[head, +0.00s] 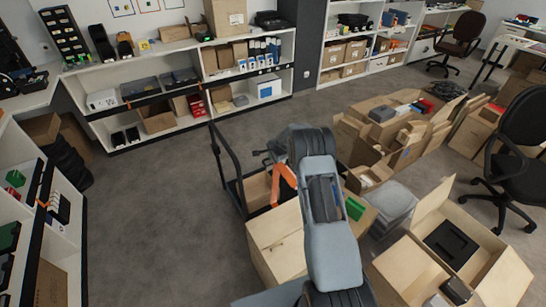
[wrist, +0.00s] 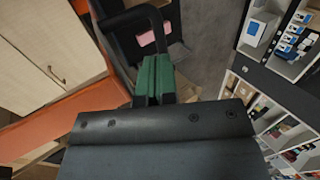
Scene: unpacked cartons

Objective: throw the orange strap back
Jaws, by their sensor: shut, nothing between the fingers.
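The orange strap (head: 277,186) shows in the head view as a bent band beside my arm, at the cart and the carton below it; part of it is hidden by my arm. In the wrist view the orange strap (wrist: 65,122) is a broad band at the left, across a pale carton (wrist: 45,55). My gripper (head: 264,154) is mostly hidden behind my arm in the head view. In the wrist view its green-padded fingers (wrist: 154,78) are together and empty, to the right of the strap and apart from it. I cannot tell the gap in depth.
A dark-framed cart (head: 225,160) stands at the arm's far end; its bar is close to my fingertips. Office chairs (head: 525,120) stand at right. Shelves (head: 160,90) line the back. Grey floor at left is clear.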

